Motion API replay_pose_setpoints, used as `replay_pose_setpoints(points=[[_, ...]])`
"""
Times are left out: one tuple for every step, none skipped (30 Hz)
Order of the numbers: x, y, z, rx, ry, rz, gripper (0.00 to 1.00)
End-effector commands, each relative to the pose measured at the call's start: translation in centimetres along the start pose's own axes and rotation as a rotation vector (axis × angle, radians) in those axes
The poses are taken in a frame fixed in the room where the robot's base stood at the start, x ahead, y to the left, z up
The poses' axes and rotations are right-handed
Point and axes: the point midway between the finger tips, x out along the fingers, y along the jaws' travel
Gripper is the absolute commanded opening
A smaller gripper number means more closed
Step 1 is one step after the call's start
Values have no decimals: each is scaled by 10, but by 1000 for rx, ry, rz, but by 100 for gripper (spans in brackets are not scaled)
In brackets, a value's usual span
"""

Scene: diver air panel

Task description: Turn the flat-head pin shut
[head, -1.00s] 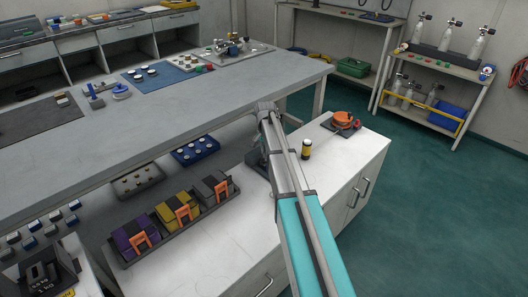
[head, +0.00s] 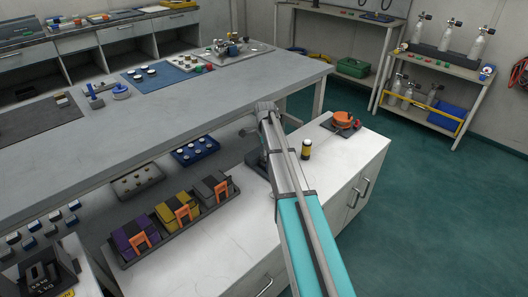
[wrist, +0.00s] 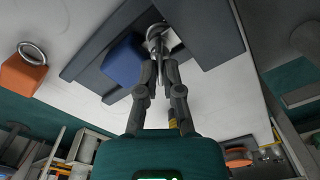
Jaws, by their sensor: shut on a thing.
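In the wrist view my gripper (wrist: 157,68) is shut on a small silver metal piece, which I take to be the flat-head pin (wrist: 155,33). The pin stands at a dark grey fixture (wrist: 205,30), beside a blue block (wrist: 123,62). The fingers hide part of the pin, so its exact angle cannot be told. In the head view my arm covers the pin and my fingertips. Only part of the dark fixture (head: 255,161) shows there, beside the arm on the white cabinet top.
A tray (head: 118,250) with purple, yellow and grey packs is at left. The grey bench (head: 190,100) runs close behind. White counter (head: 225,235) is bare in front.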

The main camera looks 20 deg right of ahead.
Motion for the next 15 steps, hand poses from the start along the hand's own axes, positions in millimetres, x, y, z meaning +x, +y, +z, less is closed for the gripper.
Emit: replay_pose_setpoints(points=[[-1, 2, -2, 45, 5, 4, 0], [-1, 2, -2, 74, 5, 4, 0], [-1, 2, -2, 112, 5, 4, 0], [-1, 2, -2, 140, 5, 4, 0], [-1, 2, -2, 169, 5, 4, 0], [-1, 2, -2, 207, 5, 4, 0], [-1, 2, -2, 235, 5, 4, 0], [-1, 2, -2, 263, 4, 4, 0], [-1, 2, -2, 302, 4, 4, 0], [-1, 2, -2, 330, 4, 4, 0], [-1, 2, -2, 358, 4, 4, 0], [-1, 3, -2, 396, 4, 4, 0], [-1, 3, -2, 425, 4, 4, 0], [-1, 3, -2, 453, 4, 5, 0], [-1, 3, -2, 491, 4, 5, 0]])
